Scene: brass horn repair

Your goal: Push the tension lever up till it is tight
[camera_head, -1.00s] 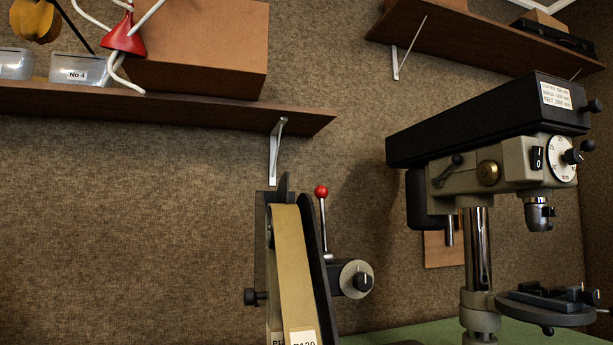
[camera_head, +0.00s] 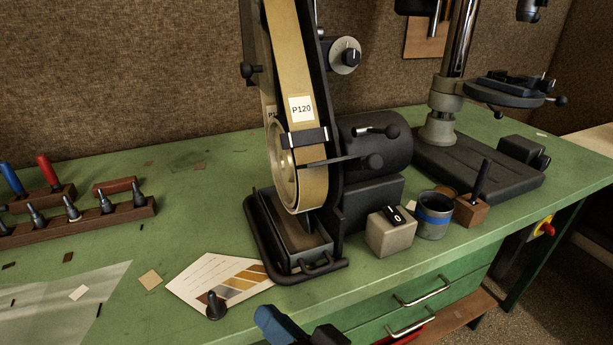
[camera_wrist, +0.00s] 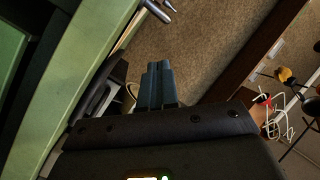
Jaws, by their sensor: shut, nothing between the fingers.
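The belt sander (camera_head: 300,70) stands on the green bench with its tan belt marked P120. The thin rod of its upper lever (camera_head: 316,10) just shows at the top edge of the head view, beside the belt; its red ball end is out of frame. No label tells which lever is the tension lever. My gripper (camera_head: 266,318) is at the bottom edge of the head view, in front of the bench and well below the sander. In the wrist view its blue-grey fingers (camera_wrist: 158,85) are shut together and empty, touching nothing visible.
A switch box (camera_head: 390,232), a blue-banded cup (camera_head: 433,215) and a wooden block (camera_head: 471,210) stand right of the sander. A drill press (camera_head: 440,125) is behind them. A card (camera_head: 205,282) and small dark tool (camera_head: 215,306) lie front left. Drawer handles (camera_head: 412,325) stick out below.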

